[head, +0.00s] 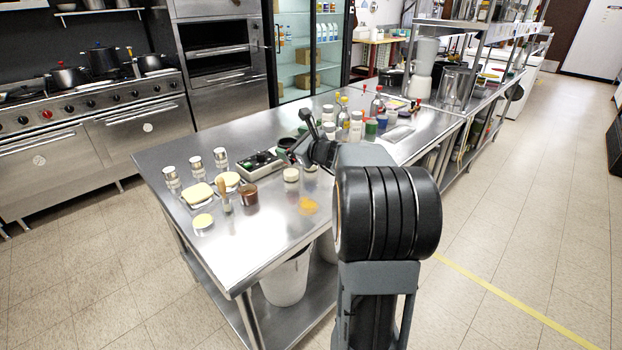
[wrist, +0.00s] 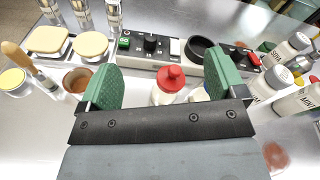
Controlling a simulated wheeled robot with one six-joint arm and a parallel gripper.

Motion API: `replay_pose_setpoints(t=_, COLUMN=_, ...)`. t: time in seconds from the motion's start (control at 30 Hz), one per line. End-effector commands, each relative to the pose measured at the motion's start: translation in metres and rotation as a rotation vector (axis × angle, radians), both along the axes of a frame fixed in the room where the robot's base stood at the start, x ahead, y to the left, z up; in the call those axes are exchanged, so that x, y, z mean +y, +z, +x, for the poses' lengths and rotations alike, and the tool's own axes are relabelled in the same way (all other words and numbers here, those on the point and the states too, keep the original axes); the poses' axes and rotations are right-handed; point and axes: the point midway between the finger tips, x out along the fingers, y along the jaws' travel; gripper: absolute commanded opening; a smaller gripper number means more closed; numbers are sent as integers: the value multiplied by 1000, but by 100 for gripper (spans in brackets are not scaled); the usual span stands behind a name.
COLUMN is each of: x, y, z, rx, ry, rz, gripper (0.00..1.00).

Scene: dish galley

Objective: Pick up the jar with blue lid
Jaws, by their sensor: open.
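My gripper (wrist: 160,80) is open above the steel counter, its green-padded fingers spread apart with nothing held between them. A white jar with a red lid (wrist: 170,80) shows in the gap between the fingers, below them. A small pale, bluish thing (wrist: 198,95) shows beside it near the right finger, mostly hidden by my gripper; I cannot tell if it is the jar with blue lid. In the head view a small blue-topped item (head: 382,119) stands among the bottles farther along the counter.
A row of white labelled jars (wrist: 284,55) stands at the right in the wrist view. The counter's near part (head: 262,245) is clear.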

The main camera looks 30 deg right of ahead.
Motion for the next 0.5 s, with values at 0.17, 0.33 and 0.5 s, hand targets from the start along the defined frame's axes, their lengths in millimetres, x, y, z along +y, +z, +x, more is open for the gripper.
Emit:
replay_pose_setpoints(t=0.17, x=-73, y=-29, z=8, rx=-86, ry=-200, rz=258, gripper=89)
replay_pose_setpoints(t=0.33, x=-102, y=-46, z=7, rx=-127, ry=-276, rz=366, gripper=89)
replay_pose_setpoints(t=0.5, x=-106, y=-78, z=7, rx=-134, ry=-288, rz=384, gripper=89)
